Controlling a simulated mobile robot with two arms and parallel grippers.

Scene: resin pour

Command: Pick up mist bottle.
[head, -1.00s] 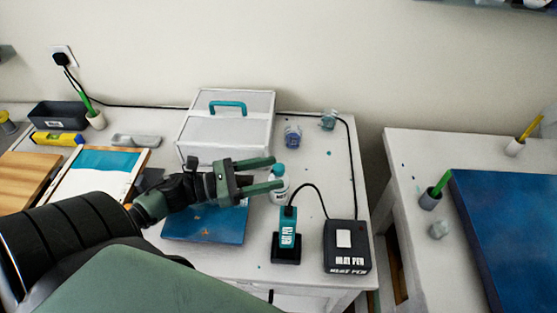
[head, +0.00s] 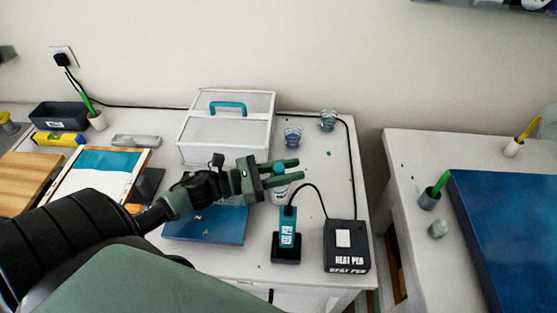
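The mist bottle (head: 281,194) is a small white bottle with a teal top, standing on the white table in the head view, behind the heat pen's teal holder. My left gripper (head: 290,170) reaches in from the left at the height of the bottle's top. Its two green fingers are shut on the bottle, one on the far side and one on the near side. The near finger hides part of the bottle. The bottle looks upright. My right gripper is not in view.
A white box (head: 226,136) with a teal handle stands behind the gripper. A blue panel (head: 204,226) lies under the arm. The teal heat pen (head: 288,232) in its stand and its black control box (head: 346,245) are in front, joined by a cable. Small cups (head: 292,135) stand behind.

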